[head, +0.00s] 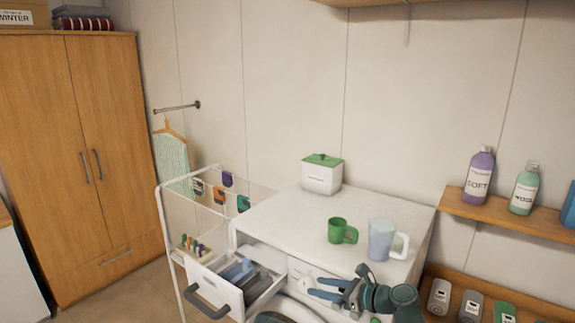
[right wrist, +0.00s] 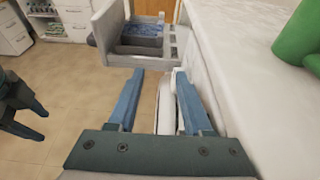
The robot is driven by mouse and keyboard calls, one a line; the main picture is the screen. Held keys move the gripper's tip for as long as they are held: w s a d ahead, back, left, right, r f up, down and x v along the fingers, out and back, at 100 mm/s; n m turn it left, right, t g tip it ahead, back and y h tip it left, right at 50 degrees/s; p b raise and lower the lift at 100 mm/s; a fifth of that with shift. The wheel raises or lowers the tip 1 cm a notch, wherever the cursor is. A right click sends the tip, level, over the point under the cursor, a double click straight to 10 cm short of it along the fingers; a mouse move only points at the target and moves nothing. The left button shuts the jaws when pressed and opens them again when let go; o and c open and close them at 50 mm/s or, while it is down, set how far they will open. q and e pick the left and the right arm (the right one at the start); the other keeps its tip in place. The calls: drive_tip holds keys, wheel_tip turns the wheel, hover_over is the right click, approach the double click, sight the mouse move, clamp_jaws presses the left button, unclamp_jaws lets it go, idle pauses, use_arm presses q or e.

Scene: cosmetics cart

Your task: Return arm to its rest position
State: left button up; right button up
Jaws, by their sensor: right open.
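My right gripper (head: 318,287) is in front of the white machine, below its top and to the right of the pulled-out drawer (head: 213,292). In the right wrist view its two blue fingers (right wrist: 157,75) are spread apart with nothing between them. The open drawer (right wrist: 140,57) shows beyond the fingertips, apart from them. A dark teal part with two prongs, which looks like my left gripper (right wrist: 25,112), is at the left edge of the right wrist view. Whether its jaws are open is unclear there.
A green mug (head: 337,231), a pale blue pitcher (head: 381,240) and a white green-lidded box (head: 322,178) stand on the machine top (head: 285,215). A white rack (head: 166,215) stands left. Shelves with bottles (head: 478,177) are right. The floor (right wrist: 60,140) below is clear.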

drive_tip(key=s+a+f+n+g+h+b, duration=0.35)
drive_tip(key=s+a+f+n+g, duration=0.3)
drive_tip(key=s+f+n, duration=0.6)
drive_tip(key=s+d+f+n+g+h+b, duration=0.1)
drive_tip(key=s+f+n+h, duration=0.6)
drive_tip(key=n, duration=0.9)
drive_tip(key=d+f+g+h, duration=0.1)
drive_tip(key=d+h, duration=0.1)
drive_tip(key=shift+s+d+h+b, duration=0.2)
drive_tip(key=shift+s+h+b, duration=0.1)
drive_tip(key=shift+s+h, duration=0.05)
drive_tip(key=shift+n, duration=0.25)
